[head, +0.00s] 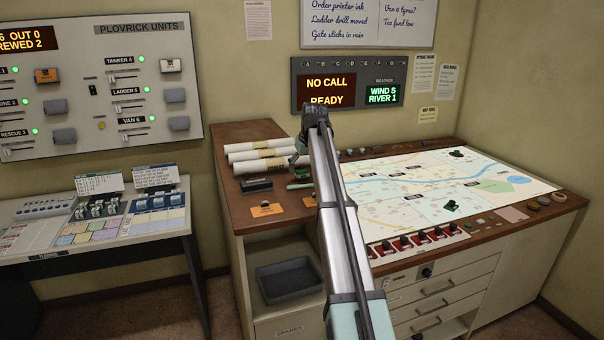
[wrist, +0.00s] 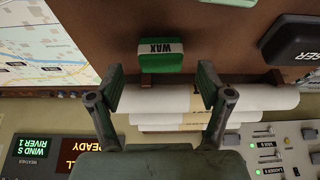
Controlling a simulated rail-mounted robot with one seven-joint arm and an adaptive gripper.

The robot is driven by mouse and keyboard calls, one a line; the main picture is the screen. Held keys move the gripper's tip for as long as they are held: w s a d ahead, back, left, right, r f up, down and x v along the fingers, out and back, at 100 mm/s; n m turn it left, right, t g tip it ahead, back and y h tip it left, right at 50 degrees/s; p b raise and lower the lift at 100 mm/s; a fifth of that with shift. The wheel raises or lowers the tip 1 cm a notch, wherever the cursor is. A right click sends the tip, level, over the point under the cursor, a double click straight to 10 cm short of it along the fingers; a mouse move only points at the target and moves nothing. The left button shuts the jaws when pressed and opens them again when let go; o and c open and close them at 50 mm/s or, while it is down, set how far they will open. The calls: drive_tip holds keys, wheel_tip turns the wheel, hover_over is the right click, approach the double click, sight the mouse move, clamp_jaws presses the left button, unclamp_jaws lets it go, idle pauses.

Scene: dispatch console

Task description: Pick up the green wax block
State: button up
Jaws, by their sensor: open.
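The green wax block (wrist: 160,58) lies on the brown console top in the wrist view, with a white label reading WAX on it. In the head view the green block (head: 303,172) is small and partly hidden by my arm. My gripper (wrist: 161,80) is open and empty. In the wrist view its two fingers stand apart, one to each side of the block's position, with the block showing between and just past the tips. No contact shows. In the head view my gripper (head: 297,158) is near the rolled charts, small and hard to make out.
Rolled paper charts (head: 262,150) lie behind the block, close to my fingers. A black eraser (head: 257,185) lies to the left in the head view. Orange tags (head: 267,210) lie in front. The lit map table (head: 420,190) is at the right. A dark tray (head: 288,279) sits below.

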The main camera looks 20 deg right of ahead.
sight(302, 171)
drive_tip(key=shift+p+x, duration=0.3)
drive_tip(key=shift+x, duration=1.1)
drive_tip(key=c, duration=1.2)
drive_tip(key=shift+c, duration=0.2)
drive_tip(key=shift+r, duration=0.1)
wheel_tip(302, 171, up, 20)
drive_tip(key=b, duration=0.5)
drive_tip(key=shift+o, duration=1.3)
drive_tip(key=shift+c, duration=0.7)
